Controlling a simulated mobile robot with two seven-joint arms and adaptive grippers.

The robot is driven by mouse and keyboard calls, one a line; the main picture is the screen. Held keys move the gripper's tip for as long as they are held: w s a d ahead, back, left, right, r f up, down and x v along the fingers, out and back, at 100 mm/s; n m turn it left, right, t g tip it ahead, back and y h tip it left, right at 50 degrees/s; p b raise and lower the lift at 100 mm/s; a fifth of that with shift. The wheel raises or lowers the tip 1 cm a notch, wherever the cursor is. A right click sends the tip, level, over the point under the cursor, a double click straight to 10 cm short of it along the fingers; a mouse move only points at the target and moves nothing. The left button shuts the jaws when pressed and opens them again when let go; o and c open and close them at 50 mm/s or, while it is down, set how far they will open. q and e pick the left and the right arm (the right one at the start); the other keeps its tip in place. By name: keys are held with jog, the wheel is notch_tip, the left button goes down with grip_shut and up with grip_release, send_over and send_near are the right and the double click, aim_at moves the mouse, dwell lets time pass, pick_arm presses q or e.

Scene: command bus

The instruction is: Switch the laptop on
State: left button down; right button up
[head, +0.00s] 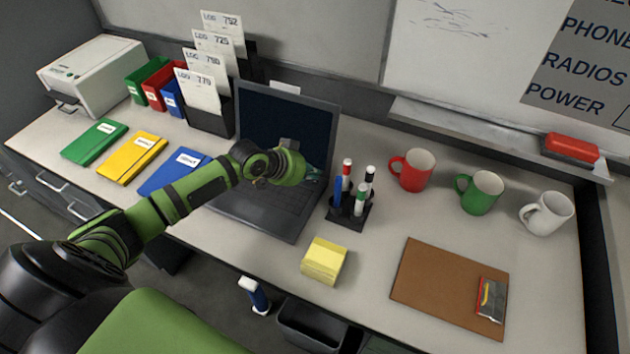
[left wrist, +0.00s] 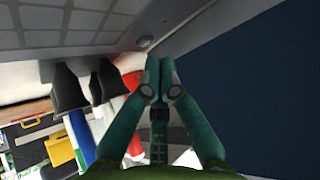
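The laptop stands open on the desk, its screen (head: 283,117) dark and its keyboard (head: 262,212) partly hidden by my left arm. My left gripper (head: 311,176) is over the right part of the laptop, near the hinge; its fingertips are hard to make out there. In the left wrist view its fingers (left wrist: 160,66) are together with nothing between them. A small round button (left wrist: 145,41) shows on the laptop just beyond the fingertips, between the keys (left wrist: 70,25) and the dark screen (left wrist: 265,90). I cannot tell whether the fingertips touch the laptop. My right gripper is not in view.
A pen holder (head: 350,212) with several markers stands close to the laptop's right side. Yellow notes (head: 325,261) lie in front, a blue binder (head: 172,172) to the left. Red (head: 411,171), green (head: 478,193) and white (head: 546,213) mugs stand at right.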

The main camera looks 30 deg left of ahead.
pick_arm(q)
jog(key=shift+f, duration=0.45)
jog(key=shift+f, duration=0.3)
dwell(0.4)
jog(key=shift+r, duration=0.15)
jog(key=shift+r+p, duration=0.6)
jog(key=shift+r, duration=0.05)
notch_tip(320, 180, up, 5)
jog(key=p, duration=0.5)
dwell(0.5)
jog(key=shift+f, duration=0.1)
